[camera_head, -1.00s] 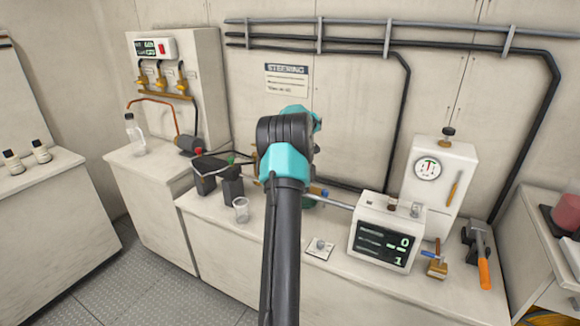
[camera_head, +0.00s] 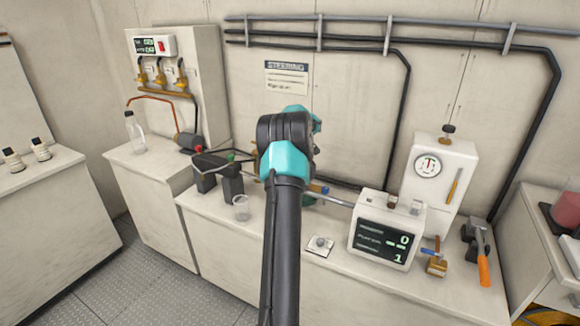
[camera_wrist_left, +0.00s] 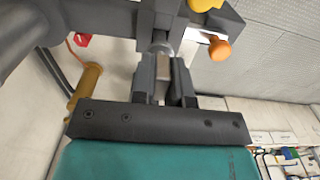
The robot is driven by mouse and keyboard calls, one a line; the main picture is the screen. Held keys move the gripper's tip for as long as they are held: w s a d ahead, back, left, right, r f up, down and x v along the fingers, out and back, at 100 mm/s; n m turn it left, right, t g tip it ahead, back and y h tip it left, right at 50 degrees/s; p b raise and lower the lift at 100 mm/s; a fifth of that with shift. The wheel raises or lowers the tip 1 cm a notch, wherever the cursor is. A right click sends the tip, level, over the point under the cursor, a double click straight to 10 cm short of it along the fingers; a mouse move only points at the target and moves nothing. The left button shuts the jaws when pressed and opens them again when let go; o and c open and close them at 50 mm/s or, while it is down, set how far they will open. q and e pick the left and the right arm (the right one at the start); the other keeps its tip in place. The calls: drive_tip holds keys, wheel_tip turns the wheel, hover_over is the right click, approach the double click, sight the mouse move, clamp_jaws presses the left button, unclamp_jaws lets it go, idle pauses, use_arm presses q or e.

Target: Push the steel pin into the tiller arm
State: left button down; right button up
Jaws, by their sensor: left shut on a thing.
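In the left wrist view my left gripper (camera_wrist_left: 163,88) is shut on a small pale metal piece, the steel pin (camera_wrist_left: 161,48), whose rounded end shows beyond the fingertips. The pin's end is close against a dark bar, seemingly the tiller arm (camera_wrist_left: 115,18); I cannot tell how deep it sits in it. In the head view a dark arm-like frame, seemingly the same tiller arm (camera_head: 212,160), is above two black blocks left of my arm. My own dark and teal arm hides the gripper and pin there. My right gripper is not in view.
A steel rod (camera_head: 338,203) runs to a white display box (camera_head: 383,232) reading 0 and 1. A clear cup (camera_head: 241,208) and a small white plate (camera_head: 320,245) stand on the bench. An orange-handled tool (camera_head: 483,262) lies at the right. An orange knob (camera_wrist_left: 220,49) is near the fingertips.

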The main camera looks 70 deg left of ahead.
use_arm(q)
drive_tip(key=shift+f, duration=1.35)
idle(1.1)
drive_tip(key=c, duration=1)
unclamp_jaws()
drive_tip(key=shift+c, duration=0.2)
wheel_tip(320, 180, up, 17)
drive_tip(key=shift+r, duration=0.2)
drive_tip(key=shift+w, duration=0.1)
